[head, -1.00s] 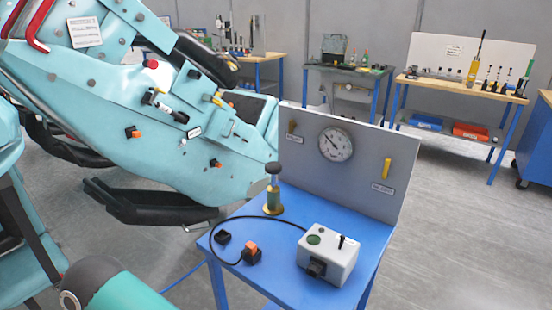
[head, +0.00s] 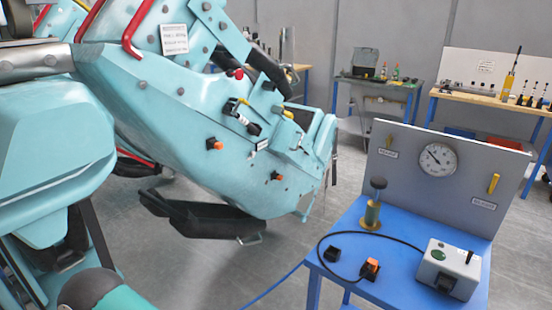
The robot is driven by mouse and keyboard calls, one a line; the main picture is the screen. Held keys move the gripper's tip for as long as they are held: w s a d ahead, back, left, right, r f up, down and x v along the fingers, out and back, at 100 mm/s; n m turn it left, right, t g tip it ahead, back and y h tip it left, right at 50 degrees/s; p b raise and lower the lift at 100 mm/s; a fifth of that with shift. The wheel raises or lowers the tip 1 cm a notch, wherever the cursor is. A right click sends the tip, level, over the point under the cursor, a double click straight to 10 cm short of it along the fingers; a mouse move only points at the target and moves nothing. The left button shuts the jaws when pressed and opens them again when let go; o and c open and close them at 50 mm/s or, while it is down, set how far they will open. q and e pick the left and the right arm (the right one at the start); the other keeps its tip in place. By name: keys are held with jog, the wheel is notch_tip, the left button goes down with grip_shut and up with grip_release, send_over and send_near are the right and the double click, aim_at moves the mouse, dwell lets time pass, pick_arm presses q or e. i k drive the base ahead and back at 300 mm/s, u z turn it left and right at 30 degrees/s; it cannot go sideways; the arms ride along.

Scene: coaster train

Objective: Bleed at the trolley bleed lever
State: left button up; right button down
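The blue trolley (head: 345,238) stands at the right with an upright grey panel (head: 440,190). A yellow lever (head: 494,184) sits upright at the panel's right, above a small label too blurred to read. A smaller brass-coloured lever (head: 389,141) sits at the panel's left above another label. I cannot tell by the labels which is the bleed lever. A round white gauge (head: 437,160) is between them, its needle pointing to the upper left. Neither gripper shows; nothing of mine touches the trolley.
On the trolley top are a brass hand pump (head: 372,212), a white control box (head: 447,268) with a black cable, an orange-black connector (head: 370,269) and a black socket (head: 333,254). The large teal coaster car (head: 200,120) fills the left. Grey floor lies between them.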

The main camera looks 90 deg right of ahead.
aim_at(496, 177)
jog(key=u, duration=0.5)
jog(key=i, duration=0.35)
jog(key=z, duration=2.55)
jog(key=i, duration=0.3)
jog(key=z, duration=2.6)
jog(key=k, duration=1.15)
jog(key=z, duration=0.45)
jog(key=i, duration=1.4)
jog(key=u, duration=0.8)
jog(key=i, duration=0.4)
